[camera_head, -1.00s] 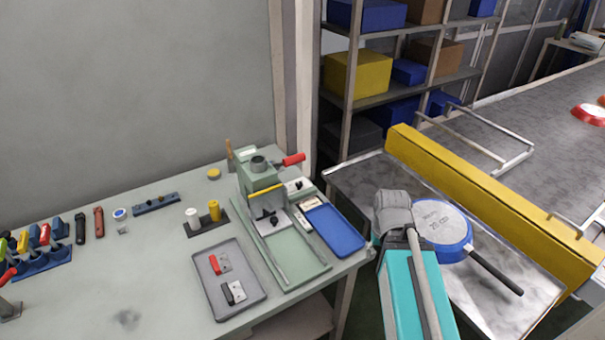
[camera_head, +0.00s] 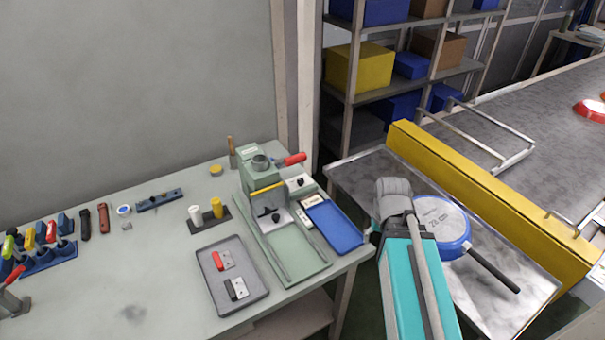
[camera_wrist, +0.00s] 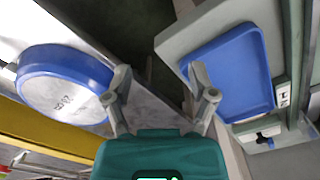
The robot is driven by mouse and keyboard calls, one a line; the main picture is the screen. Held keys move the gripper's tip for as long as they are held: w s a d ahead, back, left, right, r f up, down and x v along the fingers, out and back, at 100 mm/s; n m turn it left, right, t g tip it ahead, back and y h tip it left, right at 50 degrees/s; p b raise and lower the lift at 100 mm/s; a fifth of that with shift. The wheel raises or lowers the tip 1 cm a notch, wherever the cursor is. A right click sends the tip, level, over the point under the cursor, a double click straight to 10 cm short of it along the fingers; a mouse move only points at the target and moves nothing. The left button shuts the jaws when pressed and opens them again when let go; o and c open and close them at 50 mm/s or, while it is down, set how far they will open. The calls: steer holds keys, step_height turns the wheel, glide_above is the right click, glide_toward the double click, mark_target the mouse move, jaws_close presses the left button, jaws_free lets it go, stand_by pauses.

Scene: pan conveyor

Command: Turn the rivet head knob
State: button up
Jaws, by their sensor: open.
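A green riveting press (camera_head: 262,190) with a red-handled lever (camera_head: 291,160) and a yellow bar stands on the workbench. One small black knob (camera_head: 300,183) sits on a pale plate at its right side, and another dark knob (camera_head: 275,217) is on its front. I cannot tell which is the rivet head knob. A dark knob on a pale plate (camera_wrist: 263,137) shows at the lower right in the wrist view. My gripper (camera_wrist: 159,88) is open and empty, apart from the press. In the head view its fingers are hidden behind my arm.
A blue tray (camera_head: 336,228) lies right of the press, and a grey tray (camera_head: 205,288) with two small handled parts lies in front-left. A blue pan (camera_head: 452,246) rests on the metal table beside my arm. A yellow rail (camera_head: 480,195) borders the conveyor.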

step_height(320, 180, up, 6)
steer(key=w+r+p, duration=0.1)
steer(key=w+p, duration=0.1)
steer(key=p, duration=0.3)
step_height(320, 180, up, 4)
steer(key=m+y+p, duration=0.4)
steer(key=m+y, duration=0.1)
steer(key=m, duration=1.3)
glide_above(301, 180)
steer(key=d, duration=0.6)
steer(key=shift+s+a+r, duration=0.15)
steer(key=shift+a, duration=0.05)
steer(key=shift+f+h+b, duration=0.2)
steer(key=shift+h+b, duration=0.1)
steer(key=shift+b, duration=0.05)
steer(key=b+x, duration=1.2)
steer(key=x, duration=0.1)
steer(key=shift+a+f, duration=0.1)
steer(key=shift+a, duration=0.05)
